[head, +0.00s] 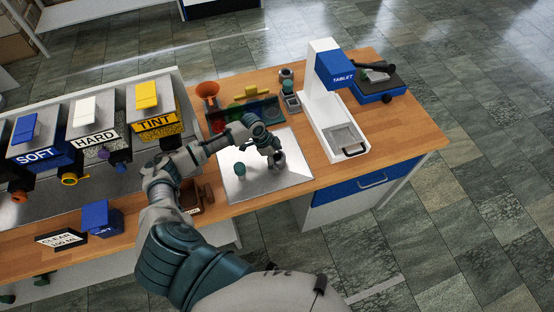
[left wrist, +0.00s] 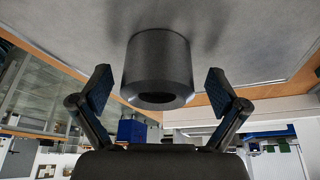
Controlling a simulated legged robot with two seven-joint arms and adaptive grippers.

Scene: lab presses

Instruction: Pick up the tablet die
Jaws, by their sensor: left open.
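The tablet die appears to be the dark grey cylinder (left wrist: 158,60) with a round opening, in the left wrist view. It rests on the grey metal sheet (head: 237,193). My left gripper (head: 275,158) is over the right part of that sheet in the head view. Its fingers are open, one on each side of the cylinder in the left wrist view (left wrist: 158,84), with a visible gap on both sides. In the head view the gripper largely hides the cylinder. My right gripper is not in view.
A small teal-topped piece (head: 240,170) stands on the sheet, left of the gripper. The white press marked TABLET (head: 320,107) stands to the right. An orange funnel (head: 207,90) and a green rack (head: 262,108) stand behind. Dispensers marked SOFT, HARD and TINT (head: 155,124) line the left.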

